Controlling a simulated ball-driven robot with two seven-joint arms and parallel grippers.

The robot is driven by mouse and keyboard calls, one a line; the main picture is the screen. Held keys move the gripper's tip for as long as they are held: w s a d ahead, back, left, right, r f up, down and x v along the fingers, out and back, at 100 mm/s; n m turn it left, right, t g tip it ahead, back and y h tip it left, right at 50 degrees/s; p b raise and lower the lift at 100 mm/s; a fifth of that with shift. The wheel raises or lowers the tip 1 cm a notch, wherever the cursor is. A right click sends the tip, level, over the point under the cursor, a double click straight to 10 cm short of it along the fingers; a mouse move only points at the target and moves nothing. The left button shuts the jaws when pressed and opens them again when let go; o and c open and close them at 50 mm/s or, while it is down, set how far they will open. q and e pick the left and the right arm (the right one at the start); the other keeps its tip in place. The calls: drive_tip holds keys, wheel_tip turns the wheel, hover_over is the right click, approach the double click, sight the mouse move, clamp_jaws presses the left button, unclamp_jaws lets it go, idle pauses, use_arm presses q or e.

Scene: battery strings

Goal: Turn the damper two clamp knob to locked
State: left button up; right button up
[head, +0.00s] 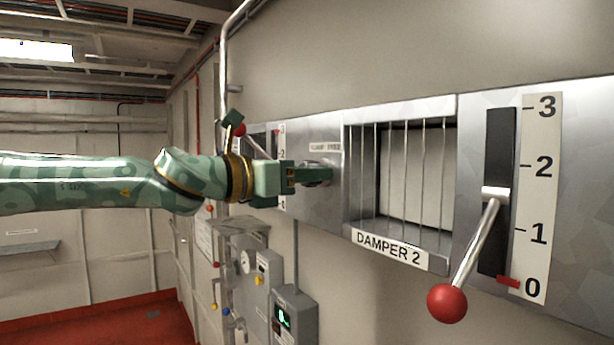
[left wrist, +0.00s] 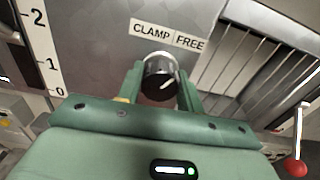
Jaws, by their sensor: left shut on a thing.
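The damper two clamp knob (left wrist: 159,78) is a dark round knob with a white pointer line, below a label (left wrist: 168,37) reading CLAMP and FREE in the left wrist view. The pointer line slants toward the upper right, toward the FREE side. My left gripper (left wrist: 160,85) is shut on the knob, one finger on each side. In the head view my left gripper (head: 308,175) reaches the panel left of the DAMPER 2 sign (head: 389,247), and its fingers hide much of the knob. My right gripper is not in view.
A barred damper window (head: 405,180) is right of the knob. A lever with a red ball (head: 447,303) sticks out beside a 0 to 3 scale (head: 540,200). Another red-ball lever (head: 239,130) is behind my left wrist. Grey boxes (head: 292,315) hang below the panel.

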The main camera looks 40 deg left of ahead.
use_arm(q)
drive_tip(key=n, duration=0.3)
drive_tip(key=shift+n, duration=0.3)
drive_tip(key=n, duration=0.3)
drive_tip(key=shift+n+b, duration=0.3)
drive_tip(key=shift+b, duration=0.1)
drive_tip(key=n, duration=0.4)
drive_tip(key=shift+n, duration=2)
drive_tip(key=o, duration=1)
drive_tip(key=shift+c, duration=0.2)
drive_tip(key=shift+a, duration=0.1)
